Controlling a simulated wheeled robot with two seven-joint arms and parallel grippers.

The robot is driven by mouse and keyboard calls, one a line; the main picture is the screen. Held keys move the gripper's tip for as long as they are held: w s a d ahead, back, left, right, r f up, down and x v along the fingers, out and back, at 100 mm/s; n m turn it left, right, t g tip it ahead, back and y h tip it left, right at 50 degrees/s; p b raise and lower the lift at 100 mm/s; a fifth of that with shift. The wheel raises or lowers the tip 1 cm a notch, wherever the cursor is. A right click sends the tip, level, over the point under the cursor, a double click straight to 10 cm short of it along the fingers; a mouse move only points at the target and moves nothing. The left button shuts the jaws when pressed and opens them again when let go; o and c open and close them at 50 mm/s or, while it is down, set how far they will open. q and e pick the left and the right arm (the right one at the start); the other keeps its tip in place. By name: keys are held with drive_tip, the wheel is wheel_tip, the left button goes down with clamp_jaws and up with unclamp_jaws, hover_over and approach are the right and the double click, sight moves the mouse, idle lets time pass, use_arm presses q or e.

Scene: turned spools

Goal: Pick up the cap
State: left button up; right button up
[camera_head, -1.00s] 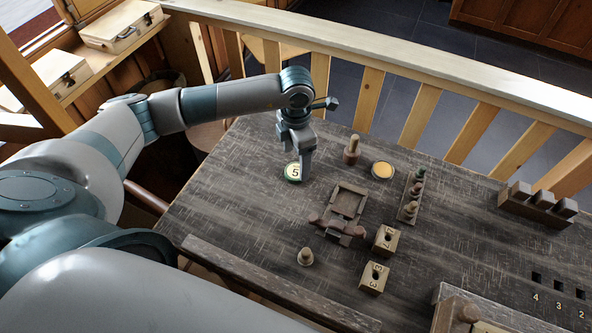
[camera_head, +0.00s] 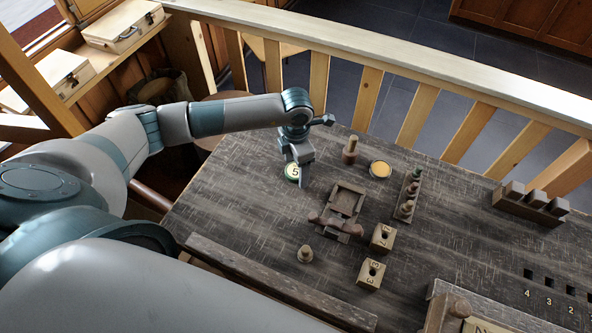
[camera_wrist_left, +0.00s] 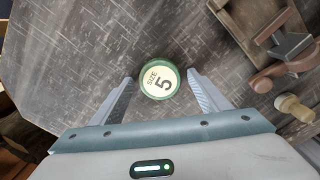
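The cap (camera_head: 292,172) is a small round green piece with a cream top marked SIZE 5. It lies on the dark wooden table at the left. It also shows in the left wrist view (camera_wrist_left: 159,80), between the fingertips of my left gripper (camera_wrist_left: 159,77). The fingers are open, one on each side of it, with a visible gap at each side. In the head view my left gripper (camera_head: 301,178) is low over the table at the cap and partly covers it. My right gripper is not in view.
Right of the cap are a wooden vise-like fixture (camera_head: 341,207), a turned spool (camera_head: 350,150), a yellow-topped dish (camera_head: 380,169) and a peg rack (camera_head: 409,196). Two numbered blocks (camera_head: 371,274) and a small knob (camera_head: 305,254) stand nearer. Bare table (camera_head: 235,185) lies left of the cap.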

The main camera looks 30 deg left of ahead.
use_arm(q)
drive_tip(key=c, duration=0.9)
drive_tip(key=shift+r+b, duration=0.4)
drive_tip(key=shift+r, duration=0.05)
drive_tip(key=r, duration=0.1)
drive_tip(key=r+b, duration=0.2)
drive_tip(key=shift+w+d, duration=0.2)
drive_tip(key=shift+d, duration=0.05)
drive_tip(key=w+d+r+b, duration=0.5)
drive_tip(key=w+d+r, duration=0.1)
drive_tip(key=d, duration=0.3)
drive_tip(key=shift+d+r, duration=0.2)
drive_tip(key=shift+r, duration=0.35)
